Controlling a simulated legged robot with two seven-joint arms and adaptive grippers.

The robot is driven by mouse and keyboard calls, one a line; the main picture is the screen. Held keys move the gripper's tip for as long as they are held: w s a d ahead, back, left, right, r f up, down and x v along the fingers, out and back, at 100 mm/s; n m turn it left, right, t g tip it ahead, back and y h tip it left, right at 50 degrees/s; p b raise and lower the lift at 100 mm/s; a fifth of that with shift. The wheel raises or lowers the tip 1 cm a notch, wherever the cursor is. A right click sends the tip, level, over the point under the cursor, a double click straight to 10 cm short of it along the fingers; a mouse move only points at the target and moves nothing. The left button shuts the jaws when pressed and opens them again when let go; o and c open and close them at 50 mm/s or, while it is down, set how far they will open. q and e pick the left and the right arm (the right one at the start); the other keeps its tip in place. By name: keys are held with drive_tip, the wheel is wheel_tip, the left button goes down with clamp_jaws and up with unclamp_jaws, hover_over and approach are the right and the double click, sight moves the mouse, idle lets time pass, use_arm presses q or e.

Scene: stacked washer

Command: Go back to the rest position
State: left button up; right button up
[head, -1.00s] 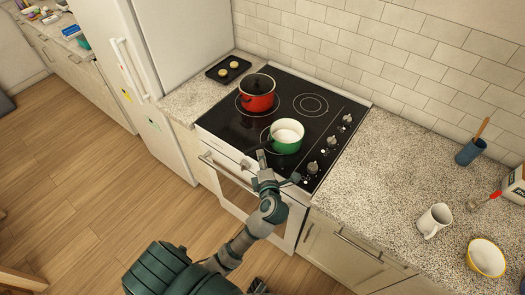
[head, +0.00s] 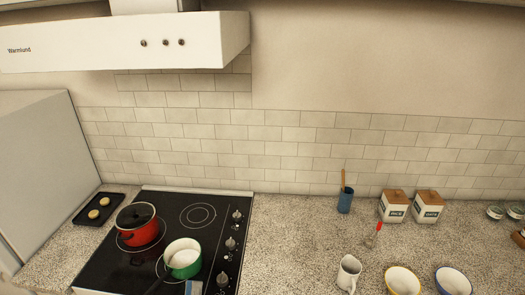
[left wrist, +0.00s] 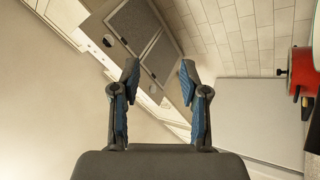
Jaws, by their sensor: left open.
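My left gripper (left wrist: 160,78) is open in the left wrist view, its two blue-padded fingers apart with nothing between them. In the head view only a small grey-blue part of it (head: 193,287) shows at the bottom edge, just in front of the green pot (head: 182,258). The green pot sits on the black cooktop (head: 105,262) with its dark handle toward the lower left. My right gripper is not in view.
A red lidded pot (head: 140,227) stands on the cooktop beside a black tray (head: 98,208). The range hood (head: 125,42) hangs above. A white mug (head: 348,273), a yellow bowl (head: 403,281) and a blue utensil cup (head: 345,200) stand on the counter at right.

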use_arm(q)
drive_tip(key=s+d+f+m+g+h, duration=0.4)
drive_tip(key=d+f+m+g+h, duration=0.5)
drive_tip(key=f+m, duration=0.4)
drive_tip(key=s+a+f+m+g+y, duration=0.25)
drive_tip(key=s+f+g, duration=0.2)
drive_tip(key=f, duration=0.55)
drive_tip(key=s+a+f+n+g+y, duration=0.2)
drive_tip(key=s+a+f+g+y, duration=0.55)
drive_tip(key=s+a+f, duration=0.3)
wheel_tip(320, 180, down, 24)
drive_tip(key=s+g, duration=0.1)
drive_tip(key=s, duration=0.2)
drive_tip(key=s+a+f+g, duration=0.1)
drive_tip(key=s+a+f, duration=0.1)
drive_tip(key=s+f, duration=1.2)
wheel_tip(320, 180, down, 2)
drive_tip(key=shift+s+f+h, duration=0.1)
drive_tip(key=shift+s+h, duration=0.1)
drive_tip(key=shift+h, duration=0.1)
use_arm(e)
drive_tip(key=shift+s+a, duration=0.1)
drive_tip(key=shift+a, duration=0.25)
